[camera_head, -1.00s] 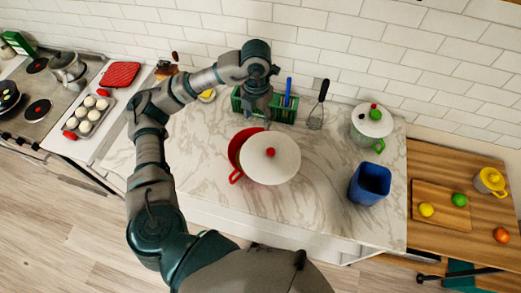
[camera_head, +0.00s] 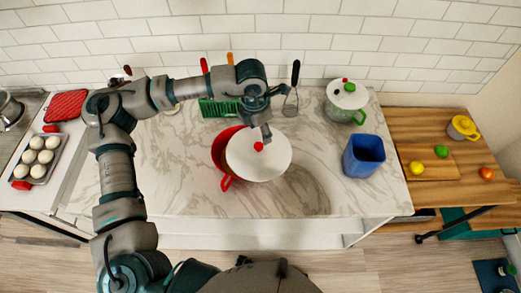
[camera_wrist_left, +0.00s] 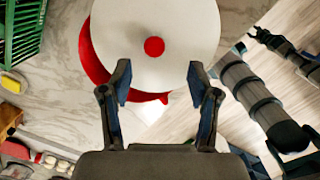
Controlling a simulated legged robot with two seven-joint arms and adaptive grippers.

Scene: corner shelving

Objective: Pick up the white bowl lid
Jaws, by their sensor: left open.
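The white bowl lid (camera_head: 262,160) with a red knob (camera_head: 259,146) lies on a red bowl (camera_head: 221,150), off to its right side, so the bowl's left rim and a red handle show. My left gripper (camera_head: 266,134) is just above and behind the red knob. In the left wrist view the lid (camera_wrist_left: 190,30) and its red knob (camera_wrist_left: 154,47) are ahead of the open fingers (camera_wrist_left: 157,80), with nothing between them. The knob is roughly centred between the fingers and apart from them. My right gripper does not show in the head view.
A green rack (camera_head: 219,107) with utensils and a whisk (camera_head: 290,105) stand behind the bowl. A white-lidded green pot (camera_head: 346,101) and a blue container (camera_head: 363,156) stand to the right. The marble counter's front is clear.

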